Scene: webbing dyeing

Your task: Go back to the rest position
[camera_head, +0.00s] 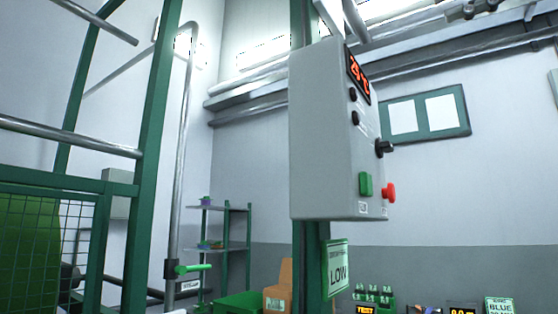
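Neither of my grippers is in the camera_head view, and no part of my arms shows. A grey control box (322,140) hangs on a green post in the middle. It has a red lit display (359,76), a black knob (384,147), a green button (366,184) and a red button (389,193). A sign reading LOW (338,268) is on the post below the box.
A green frame with a mesh panel (75,235) and metal rollers stands at the left. A steam pipe with a green-handled valve (190,268) runs beside it. A shelf (225,249) stands behind. Green bottles (372,293) and small displays line the bottom edge.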

